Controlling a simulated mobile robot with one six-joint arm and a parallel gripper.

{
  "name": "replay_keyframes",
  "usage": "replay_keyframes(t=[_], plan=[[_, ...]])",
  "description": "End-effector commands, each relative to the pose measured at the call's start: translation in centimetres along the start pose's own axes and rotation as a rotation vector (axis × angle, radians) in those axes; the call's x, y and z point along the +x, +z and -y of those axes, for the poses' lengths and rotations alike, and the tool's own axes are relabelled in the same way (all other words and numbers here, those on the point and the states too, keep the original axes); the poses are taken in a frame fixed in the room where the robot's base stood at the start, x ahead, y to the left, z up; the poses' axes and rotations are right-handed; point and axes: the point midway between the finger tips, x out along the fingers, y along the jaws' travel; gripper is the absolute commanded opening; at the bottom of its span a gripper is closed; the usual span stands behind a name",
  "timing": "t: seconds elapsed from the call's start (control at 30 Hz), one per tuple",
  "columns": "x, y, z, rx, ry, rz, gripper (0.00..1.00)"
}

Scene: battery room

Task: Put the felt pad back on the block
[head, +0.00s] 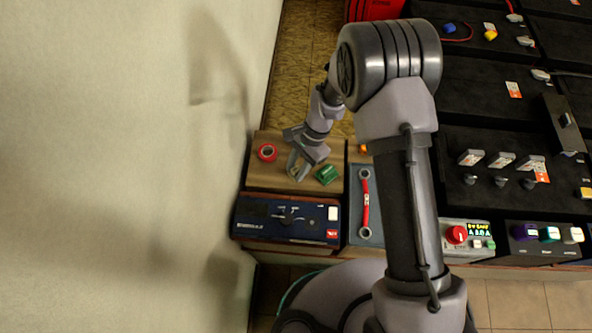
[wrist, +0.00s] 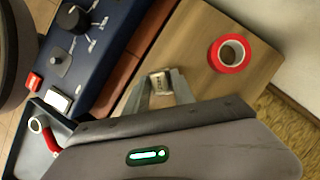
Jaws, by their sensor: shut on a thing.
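My gripper (head: 296,172) is low over the wooden top at the left, pointing down. In the wrist view its two fingers (wrist: 160,90) are closed on a small pale thing (wrist: 161,82) with dark marks. Only part of this thing shows between the fingertips, and I cannot tell whether it is the felt pad or the block. I cannot tell whether it touches the wood. A small green thing (head: 327,174) lies just right of my gripper in the head view. I cannot make out what it is, and the wrist view does not show it.
A red tape roll (head: 267,152) lies on the wooden top (head: 262,178), also in the wrist view (wrist: 229,53). A blue instrument box (head: 285,219) stands in front. The wall is close at left.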

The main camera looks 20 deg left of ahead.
Motion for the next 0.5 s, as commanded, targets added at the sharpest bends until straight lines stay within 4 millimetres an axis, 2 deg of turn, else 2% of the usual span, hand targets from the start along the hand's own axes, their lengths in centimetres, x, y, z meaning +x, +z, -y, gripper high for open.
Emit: replay_keyframes(t=[0.03,0.33,0.37,0.43,0.47,0.5], plan=[[0.51,-0.24,0.03,0.000,-0.001,0.000,0.00],[0.61,-0.29,0.04,-0.001,-0.001,-0.001,0.00],[0.56,-0.27,0.04,-0.001,-0.001,-0.001,0.34],[0.49,-0.24,0.04,-0.001,-0.001,-0.001,0.48],[0.49,-0.24,0.04,-0.001,-0.001,-0.001,0.52],[0.48,-0.24,0.04,-0.001,-0.001,-0.001,0.52]])
